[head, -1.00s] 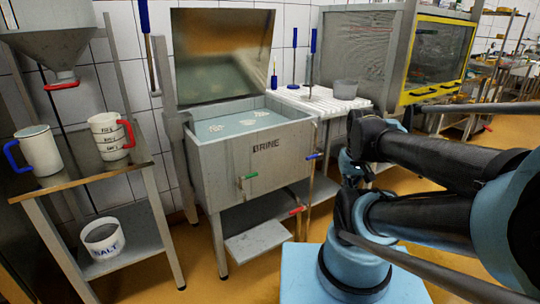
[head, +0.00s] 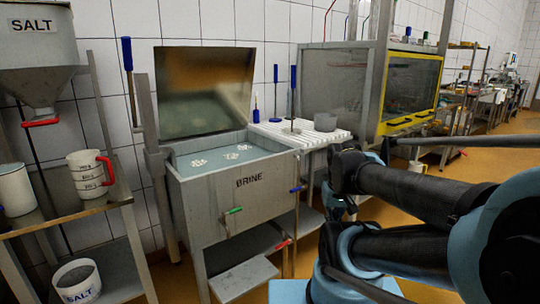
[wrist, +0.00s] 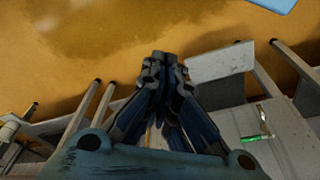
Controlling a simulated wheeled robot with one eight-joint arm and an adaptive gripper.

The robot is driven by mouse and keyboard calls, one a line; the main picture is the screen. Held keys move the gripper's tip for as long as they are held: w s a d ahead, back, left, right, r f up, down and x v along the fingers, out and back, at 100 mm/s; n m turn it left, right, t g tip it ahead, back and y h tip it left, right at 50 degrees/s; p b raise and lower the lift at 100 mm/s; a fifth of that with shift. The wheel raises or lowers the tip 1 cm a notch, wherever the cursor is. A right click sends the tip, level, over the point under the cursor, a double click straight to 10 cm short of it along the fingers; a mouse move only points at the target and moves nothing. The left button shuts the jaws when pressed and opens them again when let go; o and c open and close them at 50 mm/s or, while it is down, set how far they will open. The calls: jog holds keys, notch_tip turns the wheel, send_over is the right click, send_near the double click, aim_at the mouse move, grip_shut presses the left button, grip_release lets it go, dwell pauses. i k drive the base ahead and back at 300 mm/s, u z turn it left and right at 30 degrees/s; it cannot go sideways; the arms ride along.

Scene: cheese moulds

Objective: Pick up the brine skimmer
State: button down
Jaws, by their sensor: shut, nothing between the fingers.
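Several blue-handled tools are near the brine tank (head: 240,205), and I cannot tell for certain which is the brine skimmer. One long tool (head: 293,80) stands upright on the white slatted board (head: 325,136), with a flat round foot. Another long blue handle (head: 127,55) rises at the tank's left side. A thinner blue-handled rod (head: 275,73) is behind the board. My gripper (wrist: 163,58) is shut and empty in the wrist view, pointing over the ochre floor, apart from all tools. In the head view its fingers are not clear behind my arm.
The tank's lid (head: 205,90) stands open. A metal step (head: 244,278) juts out below the tank. A side table with a measuring jug (head: 88,174) stands left. A yellow-framed cabinet (head: 410,90) is right.

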aim_at(289, 130)
jog(key=z, duration=0.05)
jog(key=k, duration=1)
jog(key=u, duration=0.4)
jog(key=i, duration=1.15)
jog(key=z, duration=0.55)
jog(key=i, duration=0.4)
jog(key=z, duration=0.3)
